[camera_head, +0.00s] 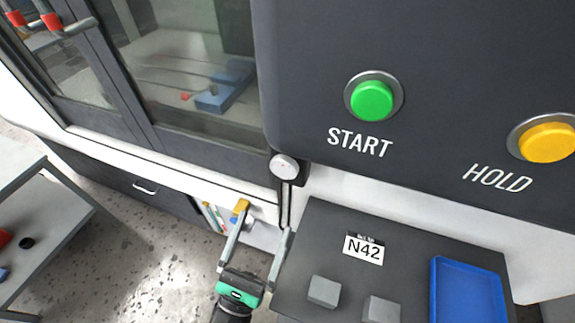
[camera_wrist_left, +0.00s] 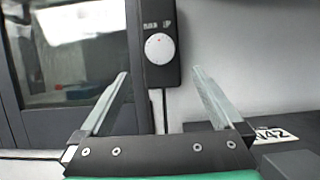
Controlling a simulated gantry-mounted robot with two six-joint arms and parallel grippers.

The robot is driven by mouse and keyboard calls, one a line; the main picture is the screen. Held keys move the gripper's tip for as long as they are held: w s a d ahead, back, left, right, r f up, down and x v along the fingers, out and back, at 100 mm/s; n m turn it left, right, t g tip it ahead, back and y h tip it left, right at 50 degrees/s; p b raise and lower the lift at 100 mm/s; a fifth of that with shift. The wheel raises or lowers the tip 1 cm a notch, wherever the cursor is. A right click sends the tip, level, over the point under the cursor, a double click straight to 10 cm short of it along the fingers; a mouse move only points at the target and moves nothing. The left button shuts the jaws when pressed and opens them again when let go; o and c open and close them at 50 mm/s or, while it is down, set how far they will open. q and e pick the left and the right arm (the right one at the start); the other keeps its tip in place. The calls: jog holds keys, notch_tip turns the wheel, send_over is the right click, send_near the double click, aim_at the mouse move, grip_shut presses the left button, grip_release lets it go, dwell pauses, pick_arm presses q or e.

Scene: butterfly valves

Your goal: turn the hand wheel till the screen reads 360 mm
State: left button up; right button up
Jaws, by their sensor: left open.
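The hand wheel (camera_head: 285,167) is a small pale round knob on a dark box beside the machine's door. In the left wrist view the hand wheel (camera_wrist_left: 159,48) faces me with a small red mark near its top. Small white markings above it are too small to read. My left gripper (camera_head: 265,219) is open and empty, below the hand wheel and apart from it. In the left wrist view the fingers of my left gripper (camera_wrist_left: 160,73) spread either side below the wheel. No readable screen shows. My right gripper is not in view.
A dark panel with a green START button (camera_head: 372,100) and a yellow HOLD button (camera_head: 547,142) hangs at upper right. Below, a dark bench (camera_head: 408,258) carries grey blocks (camera_head: 324,291) and a blue tray (camera_head: 467,293). A glazed machine door (camera_head: 190,70) stands left.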

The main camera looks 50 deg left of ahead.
aim_at(283, 172)
pick_arm(q)
jog(key=p+x, duration=0.2)
jog(key=x, duration=0.9)
jog(key=shift+r, duration=0.15)
jog(key=shift+c, duration=0.2)
